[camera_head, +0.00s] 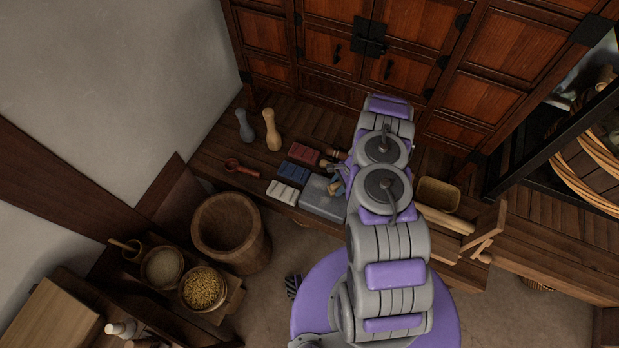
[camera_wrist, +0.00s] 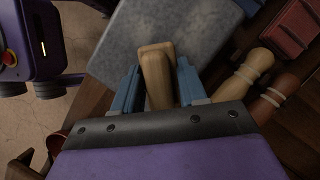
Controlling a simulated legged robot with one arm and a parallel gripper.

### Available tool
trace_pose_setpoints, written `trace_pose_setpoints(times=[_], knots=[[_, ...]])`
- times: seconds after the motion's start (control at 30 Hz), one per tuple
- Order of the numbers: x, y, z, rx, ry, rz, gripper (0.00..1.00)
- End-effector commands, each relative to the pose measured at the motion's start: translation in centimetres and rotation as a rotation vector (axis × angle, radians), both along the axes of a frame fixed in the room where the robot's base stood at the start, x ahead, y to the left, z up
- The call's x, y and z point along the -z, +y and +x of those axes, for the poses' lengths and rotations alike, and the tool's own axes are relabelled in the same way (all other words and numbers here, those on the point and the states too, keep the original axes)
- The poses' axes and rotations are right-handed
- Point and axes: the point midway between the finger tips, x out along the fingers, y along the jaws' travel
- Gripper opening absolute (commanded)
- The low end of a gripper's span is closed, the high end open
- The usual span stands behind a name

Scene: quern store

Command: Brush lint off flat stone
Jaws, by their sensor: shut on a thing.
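The flat stone (camera_head: 318,201) is a grey slab on the wooden bench, left of my arm. In the wrist view the stone (camera_wrist: 125,35) lies beyond my fingertips. My gripper (camera_wrist: 158,68) has blue fingers, shut on a pale wooden piece (camera_wrist: 157,62) that looks like the brush's handle. Its end overlaps the stone's near edge in the picture; I cannot tell whether it touches. No bristles show. In the head view my gripper (camera_head: 337,180) is small and partly hidden by my arm, over the stone's far right part. I cannot make out lint on the stone.
Red (camera_head: 304,154), blue (camera_head: 293,172) and white (camera_head: 283,192) blocks lie left of the stone. Wooden turned pieces (camera_wrist: 243,74) lie close to my gripper's right in the wrist view. A tan box (camera_head: 438,195) stands right of my arm. Cabinets (camera_head: 330,50) close off the back.

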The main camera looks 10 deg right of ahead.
Motion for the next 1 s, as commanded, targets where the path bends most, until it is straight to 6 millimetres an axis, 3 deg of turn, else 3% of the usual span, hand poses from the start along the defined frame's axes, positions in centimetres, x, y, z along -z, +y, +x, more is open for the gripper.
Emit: trace_pose_setpoints(times=[0.03,0.6,1.0], knots=[[-1.5,0.1,0.2,0.0,-0.005,0.0,0.13],[-6.5,0.0,-0.8,-0.005,-0.004,0.004,0.13],[-7.2,0.3,-1.0,-0.006,-0.004,-0.001,0.13]])
